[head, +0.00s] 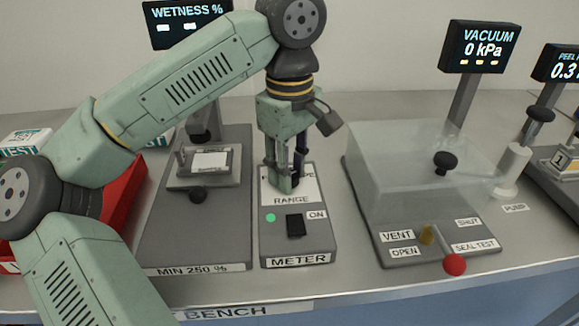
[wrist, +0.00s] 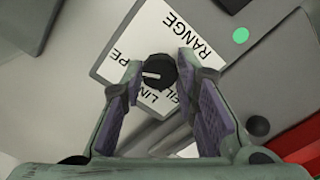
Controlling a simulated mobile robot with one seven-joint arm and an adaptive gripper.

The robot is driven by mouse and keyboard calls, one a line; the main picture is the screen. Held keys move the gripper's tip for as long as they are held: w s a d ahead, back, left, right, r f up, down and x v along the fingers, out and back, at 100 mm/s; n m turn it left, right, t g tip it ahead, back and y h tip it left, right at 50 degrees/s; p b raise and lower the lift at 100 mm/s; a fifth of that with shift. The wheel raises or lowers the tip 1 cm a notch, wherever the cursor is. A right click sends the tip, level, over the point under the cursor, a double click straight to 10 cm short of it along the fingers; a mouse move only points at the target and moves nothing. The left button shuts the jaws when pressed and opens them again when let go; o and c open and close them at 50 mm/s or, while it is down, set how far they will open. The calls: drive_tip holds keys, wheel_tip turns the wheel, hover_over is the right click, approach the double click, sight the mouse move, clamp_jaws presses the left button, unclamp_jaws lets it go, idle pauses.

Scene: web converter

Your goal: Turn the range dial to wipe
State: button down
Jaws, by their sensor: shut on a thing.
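The meter (head: 328,240) stands on the bench with a white RANGE plate (head: 305,190) at its back. In the wrist view the range dial (wrist: 160,72) is a round black knob with a white pointer line. The line points left, between the partly hidden "LIN" lettering and lettering ending in "PE". "FIL" lettering shows near the right finger. My gripper (head: 285,184) points down over the plate; in the wrist view its purple-padded fingers (wrist: 160,66) are closed around the dial from both sides. In the head view the fingers hide the dial.
The meter has a green light (head: 270,217) and a black switch (head: 296,225) marked ON. A wetness tester (head: 225,225) stands close on the left. A clear-lidded vacuum box (head: 400,155) with a red-knobbed lever (head: 455,264) stands on the right. A red bin (head: 125,195) is at far left.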

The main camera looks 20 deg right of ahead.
drive_tip(key=c, duration=1.2)
unclamp_jaws()
drive_tip(key=shift+c, duration=0.2)
wheel_tip(320, 180, up, 12)
